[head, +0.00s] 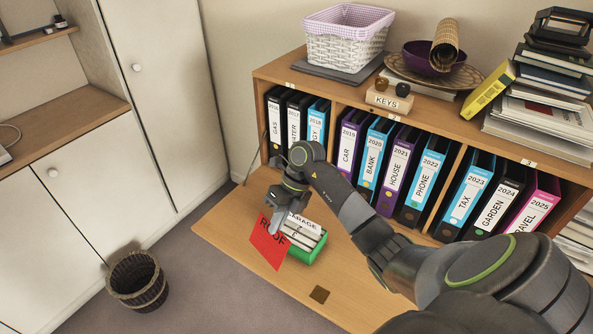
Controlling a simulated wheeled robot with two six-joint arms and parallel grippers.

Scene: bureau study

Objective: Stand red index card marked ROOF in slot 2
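The red index card (266,249) marked ROOF is at the left side of a small green box (309,252) on the wooden desk leaf. The card is tilted, and its upper part is at the fingers of my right gripper (273,222), which appears shut on it. The box holds several white cards (305,229); one lettered card behind them reads partly "BAGE". The box's slots and any slot numbers on it are hidden or too small to tell. My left gripper is not in view.
A shelf (329,94) with several binders stands behind the leaf (225,232), its compartments labelled 1, 2 and 3. A dark square (319,294) lies in front of the box. A wicker bin (137,281) stands on the floor left. The leaf's left end is clear.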

